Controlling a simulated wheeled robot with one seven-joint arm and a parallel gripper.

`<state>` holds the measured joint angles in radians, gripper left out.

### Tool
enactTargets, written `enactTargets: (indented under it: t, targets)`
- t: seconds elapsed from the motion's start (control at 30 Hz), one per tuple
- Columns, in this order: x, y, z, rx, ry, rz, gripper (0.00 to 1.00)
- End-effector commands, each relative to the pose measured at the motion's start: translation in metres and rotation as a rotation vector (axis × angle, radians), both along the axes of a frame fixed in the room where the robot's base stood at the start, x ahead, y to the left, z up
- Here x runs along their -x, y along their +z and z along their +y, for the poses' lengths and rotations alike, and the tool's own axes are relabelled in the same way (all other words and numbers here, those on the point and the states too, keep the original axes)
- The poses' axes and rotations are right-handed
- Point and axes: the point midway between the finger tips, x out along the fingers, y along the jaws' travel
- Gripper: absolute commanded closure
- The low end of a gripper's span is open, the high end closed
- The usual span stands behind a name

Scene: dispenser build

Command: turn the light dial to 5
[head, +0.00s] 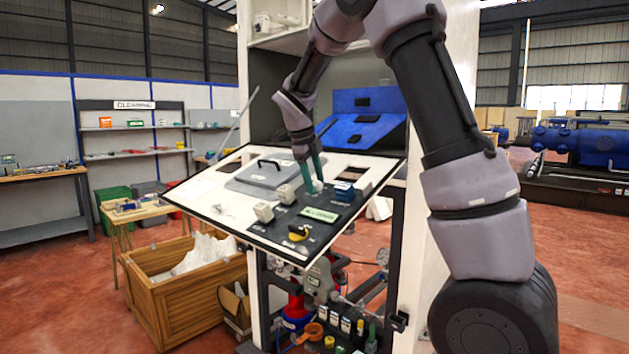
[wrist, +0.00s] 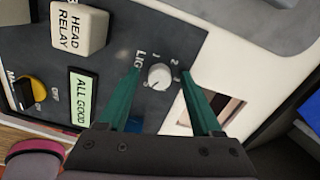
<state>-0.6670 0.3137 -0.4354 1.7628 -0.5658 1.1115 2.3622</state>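The light dial (wrist: 160,76) is a small round white knob on the dark grey panel in the wrist view. Small numbers, among them 1, 2 and 3, stand around it. Its label starts with "LIG" and the left finger covers the rest. Which number the dial points at is too small to tell. My gripper (wrist: 160,73) is open, with one green finger on each side of the dial and a visible gap to it on both sides.
On the same panel are a white "HEAD RELAY" block (wrist: 80,29), a green "ALL GOOD" display (wrist: 82,96) and a yellow knob (wrist: 32,89). A blue block (head: 345,190) sits right of my gripper. A grey lid with a black handle (head: 270,164) lies to the left.

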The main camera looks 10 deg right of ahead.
Motion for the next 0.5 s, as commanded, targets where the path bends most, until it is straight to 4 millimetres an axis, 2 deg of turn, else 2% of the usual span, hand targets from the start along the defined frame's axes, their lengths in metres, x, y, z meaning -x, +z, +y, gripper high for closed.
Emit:
enactTargets:
  t: [0.17, 0.27, 0.5]
  targets:
    - [0.000, 0.001, 0.000, 0.000, 0.001, 0.000, 0.34]
    - [0.002, 0.009, 0.003, -0.001, 0.002, -0.002, 0.34]
    - [0.012, 0.052, 0.017, -0.002, 0.003, -0.004, 0.34]
